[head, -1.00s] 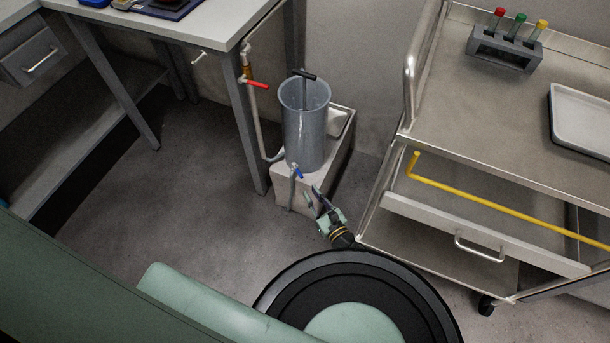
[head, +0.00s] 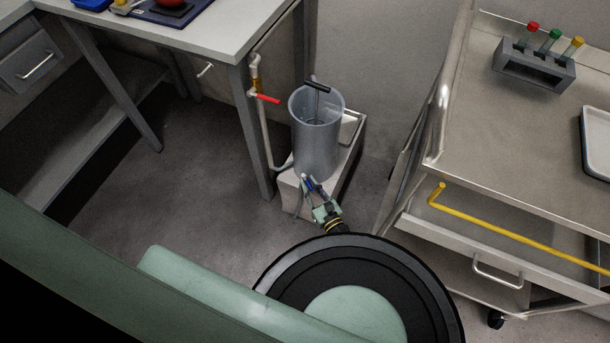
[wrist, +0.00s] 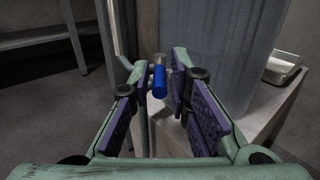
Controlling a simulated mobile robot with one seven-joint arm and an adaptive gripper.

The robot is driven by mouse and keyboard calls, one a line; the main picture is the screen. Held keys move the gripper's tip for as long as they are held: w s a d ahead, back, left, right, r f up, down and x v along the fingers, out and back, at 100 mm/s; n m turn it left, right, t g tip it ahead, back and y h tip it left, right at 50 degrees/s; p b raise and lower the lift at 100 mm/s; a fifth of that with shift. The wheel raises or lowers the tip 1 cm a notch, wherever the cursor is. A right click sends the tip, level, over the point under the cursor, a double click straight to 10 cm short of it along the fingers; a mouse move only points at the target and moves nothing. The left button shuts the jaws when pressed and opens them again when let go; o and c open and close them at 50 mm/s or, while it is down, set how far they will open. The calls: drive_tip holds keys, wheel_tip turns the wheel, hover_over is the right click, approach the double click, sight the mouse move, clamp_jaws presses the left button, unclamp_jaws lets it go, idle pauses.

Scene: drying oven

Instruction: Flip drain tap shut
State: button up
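The drain tap has a blue lever (wrist: 159,82), which sits at the foot of a tall grey translucent cylinder (head: 317,135). The lever points toward the wrist camera in the wrist view. My gripper (wrist: 153,90) is open, with its purple-padded fingers on either side of the lever. The left finger stands a little apart from it; I cannot tell whether the right finger touches it. In the head view my gripper (head: 313,190) reaches the tap, and its fingers partly cover the lever.
The cylinder stands on a pale block (head: 290,190). A pipe with a red-handled valve (head: 268,98) runs down beside the bench leg (head: 250,130) at left. A steel cart (head: 520,150) with a yellow rod (head: 500,229) stands at right.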

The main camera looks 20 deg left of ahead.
drive_tip(key=shift+w+a, duration=0.25)
drive_tip(key=shift+a, duration=0.1)
clamp_jaws()
